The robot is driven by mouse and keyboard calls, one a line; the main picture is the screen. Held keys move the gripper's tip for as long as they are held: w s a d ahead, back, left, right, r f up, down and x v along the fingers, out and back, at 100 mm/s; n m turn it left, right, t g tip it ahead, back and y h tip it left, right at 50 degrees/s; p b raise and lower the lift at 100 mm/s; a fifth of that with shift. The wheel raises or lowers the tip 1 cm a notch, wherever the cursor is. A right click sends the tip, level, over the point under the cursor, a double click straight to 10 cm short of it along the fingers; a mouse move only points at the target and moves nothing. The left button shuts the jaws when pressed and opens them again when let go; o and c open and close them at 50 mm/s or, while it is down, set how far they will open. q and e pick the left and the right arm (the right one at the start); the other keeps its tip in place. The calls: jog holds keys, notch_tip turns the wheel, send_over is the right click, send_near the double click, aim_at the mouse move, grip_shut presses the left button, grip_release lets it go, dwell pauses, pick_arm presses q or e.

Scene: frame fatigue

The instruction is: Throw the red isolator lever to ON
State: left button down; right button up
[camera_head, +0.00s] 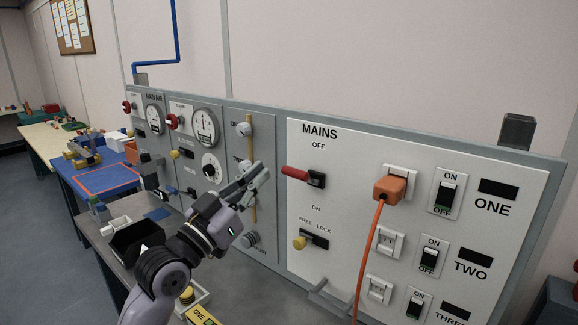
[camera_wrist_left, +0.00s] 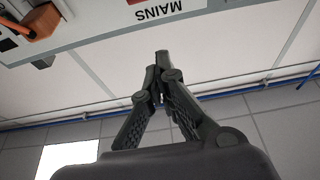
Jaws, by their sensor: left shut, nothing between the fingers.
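The red isolator lever (camera_head: 295,173) sticks out from its black mount on the white MAINS panel (camera_head: 345,150). OFF is printed above it and ON below it. The lever points left in the picture and tilts slightly up; its exact setting is hard to tell. My left gripper (camera_head: 262,172) is shut and empty, just left of the lever's tip and apparently apart from it. In the left wrist view its fingers (camera_wrist_left: 161,60) are together, with the MAINS label upside down above them. A red patch at that view's top edge may be the lever. My right gripper is out of view.
Right of the lever, an orange plug (camera_head: 389,188) sits in a socket with its cord hanging down. A yellow-knobbed FREE/LOCK slide (camera_head: 301,242) is below the lever. A wooden bar (camera_head: 251,135) stands on the grey panel behind my gripper. Several switches line the right.

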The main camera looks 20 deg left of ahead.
pick_arm(q)
jog(key=shift+r, duration=0.1)
notch_tip(320, 180, up, 4)
jog(key=p, duration=0.4)
send_over(304, 177)
jog(key=a, duration=0.3)
jog(key=shift+s+f, duration=0.25)
jog(key=shift+f, duration=0.9)
jog(key=shift+s+f, duration=0.2)
jog(key=shift+f, duration=0.95)
